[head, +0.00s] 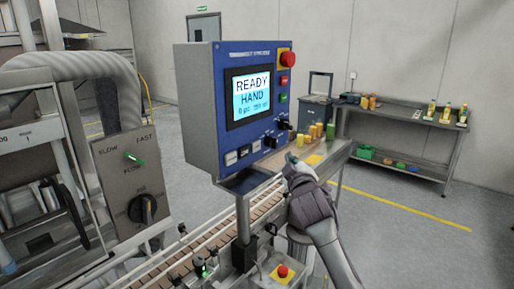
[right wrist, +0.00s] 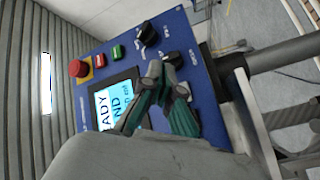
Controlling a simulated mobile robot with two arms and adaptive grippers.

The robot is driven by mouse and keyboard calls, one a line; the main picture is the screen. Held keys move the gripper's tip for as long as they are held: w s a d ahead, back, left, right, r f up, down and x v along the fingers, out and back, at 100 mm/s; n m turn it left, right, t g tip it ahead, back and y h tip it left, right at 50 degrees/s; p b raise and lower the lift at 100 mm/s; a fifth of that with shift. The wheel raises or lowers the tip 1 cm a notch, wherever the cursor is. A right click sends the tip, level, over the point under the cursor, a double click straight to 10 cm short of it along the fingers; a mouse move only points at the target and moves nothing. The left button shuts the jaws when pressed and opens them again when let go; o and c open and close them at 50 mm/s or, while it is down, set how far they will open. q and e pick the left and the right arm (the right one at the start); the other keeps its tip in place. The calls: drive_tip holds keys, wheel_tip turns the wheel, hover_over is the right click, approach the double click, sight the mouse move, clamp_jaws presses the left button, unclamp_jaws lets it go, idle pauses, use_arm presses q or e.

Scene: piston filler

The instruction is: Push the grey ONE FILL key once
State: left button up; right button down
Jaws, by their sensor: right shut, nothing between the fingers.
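The blue control panel (head: 232,107) stands in the middle of the head view, its screen (head: 250,97) reading READY, HAND. My right gripper (head: 291,158) is shut and empty, right of the panel's lower corner and apart from the keys in the picture. My left gripper is not in view.
A red emergency button (head: 287,58) and black knobs (head: 284,122) sit on the panel's right side. A conveyor (head: 190,248) runs below. Coloured bottles (head: 316,131) stand behind the gripper. A grey switch box (head: 133,180) is at left. The floor at right is clear.

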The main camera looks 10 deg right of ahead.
sight(256, 146)
drive_tip(key=w+a+b, duration=0.3)
drive_tip(key=w+a, duration=0.1)
drive_tip(key=w, duration=0.1)
drive_tip(key=shift+w+a+f+b, duration=0.15)
drive_tip(key=shift+w+a+b, duration=0.05)
drive_tip(key=shift+b, duration=0.2)
drive_tip(key=shift+w+a+b, duration=0.35)
drive_tip(key=shift+w+a, duration=0.2)
drive_tip(key=shift+w, duration=0.2)
drive_tip(key=shift+w+a, duration=0.1)
idle(0.7)
drive_tip(key=shift+w+a, duration=0.2)
drive_tip(key=shift+w, duration=0.05)
